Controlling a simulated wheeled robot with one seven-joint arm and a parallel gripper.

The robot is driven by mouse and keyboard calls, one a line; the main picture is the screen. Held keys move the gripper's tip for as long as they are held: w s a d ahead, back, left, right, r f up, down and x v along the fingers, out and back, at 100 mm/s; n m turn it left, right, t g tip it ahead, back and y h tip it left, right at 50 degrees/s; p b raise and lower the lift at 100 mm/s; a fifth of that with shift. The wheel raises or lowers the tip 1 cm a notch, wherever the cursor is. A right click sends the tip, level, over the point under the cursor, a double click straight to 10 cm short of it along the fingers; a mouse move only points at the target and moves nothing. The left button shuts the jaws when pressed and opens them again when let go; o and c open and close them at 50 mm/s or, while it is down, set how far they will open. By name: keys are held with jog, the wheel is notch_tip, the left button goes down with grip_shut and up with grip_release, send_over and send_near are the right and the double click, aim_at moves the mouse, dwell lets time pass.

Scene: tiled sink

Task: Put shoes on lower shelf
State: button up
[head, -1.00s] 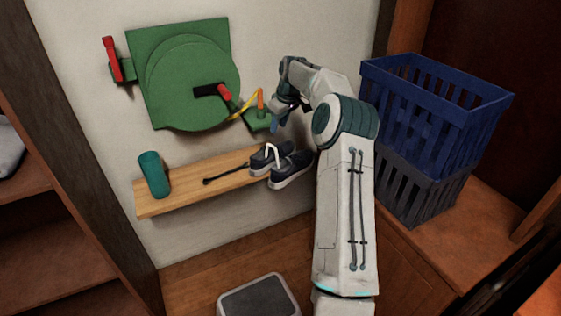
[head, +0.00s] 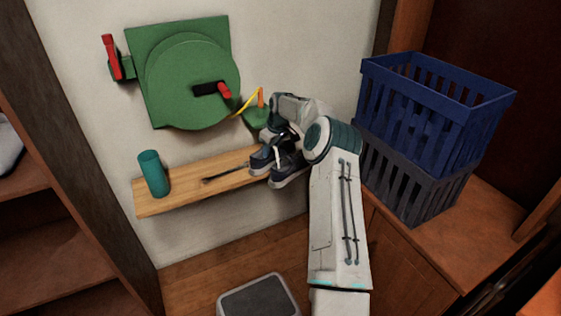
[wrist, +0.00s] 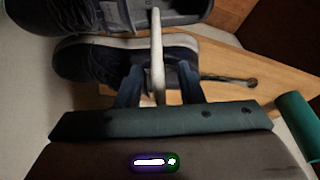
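Two dark shoes with pale soles sit side by side at the right end of the wooden wall shelf (head: 181,190). They are the left shoe (head: 260,161) and the right shoe (head: 286,179) in the head view. My gripper (wrist: 160,86) is down at the shoes, its two fingers apart over the heel end of the nearer shoe (wrist: 90,62) in the wrist view. A white bar (wrist: 157,50) passes between the fingers. The other shoe (wrist: 130,14) lies beyond it. My wrist partly hides the shoes in the head view. Finger contact cannot be told.
A teal cup (head: 153,174) stands at the shelf's left end, with a thin dark rod (head: 224,173) between it and the shoes. A green wall fixture (head: 185,75) hangs above. Blue (head: 430,110) and grey (head: 405,180) crates are stacked at right. A wooden ledge (head: 200,280) lies below.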

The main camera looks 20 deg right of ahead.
jog(key=shift+f, duration=0.1)
grip_shut()
dwell(1.4)
